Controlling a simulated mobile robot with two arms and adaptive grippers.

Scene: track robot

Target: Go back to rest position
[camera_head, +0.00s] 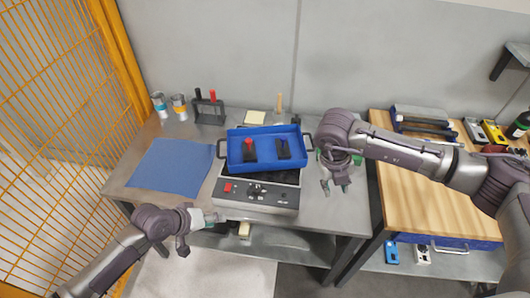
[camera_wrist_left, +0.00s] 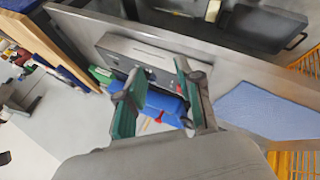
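My left gripper (camera_head: 208,219) is at the front edge of the grey table, left of the black-and-grey device. In the left wrist view its two green-padded fingers (camera_wrist_left: 158,95) stand apart with nothing held between them. My right gripper (camera_head: 337,188) points down over the right part of the grey table, right of the blue tray. Its fingertips look apart and I see nothing between them. The blue tray (camera_head: 232,150) sits on top of the device (camera_head: 256,198) and holds a red-topped black item (camera_head: 250,151) and a black item (camera_head: 283,149).
A blue mat (camera_head: 170,167) lies on the left of the grey table. Cans (camera_head: 179,106) and a black rack (camera_head: 208,108) stand behind it. A wooden table (camera_head: 440,205) with tools is at the right. An orange mesh fence (camera_head: 60,120) runs along the left.

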